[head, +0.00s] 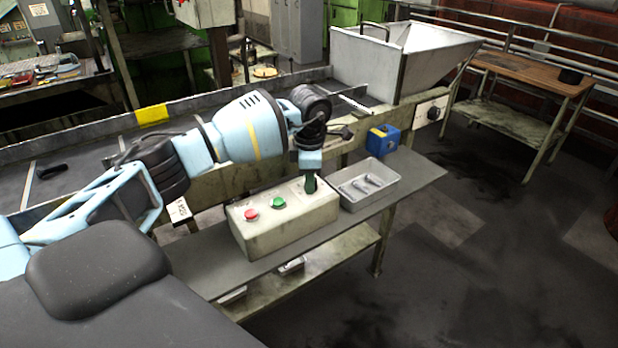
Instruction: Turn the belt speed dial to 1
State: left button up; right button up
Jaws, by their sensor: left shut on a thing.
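A pale control box (285,222) stands on the grey bench, with a red button (251,215) and a green button (278,203) on its top. My left gripper (310,184) points down at the right end of the box top, to the right of the green button. It is shut on what looks like the belt speed dial. The fingers hide the dial, so its pointer and numbers cannot be read. My right gripper is not in view.
A grey tray (368,184) with several metal bolts sits right of the box, close to my gripper. A blue container (382,140) stands behind it. The conveyor (85,165) runs behind the bench to a metal hopper (375,65). A black knob (433,113) sits on a white plate below the hopper.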

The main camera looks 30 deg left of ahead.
pick_arm(q)
jog(key=o, duration=1)
jog(key=shift+s+d+r, duration=0.1)
jog(key=shift+r, duration=1.85)
jog(key=shift+s+d+r, duration=0.1)
jog(key=shift+r, duration=1.85)
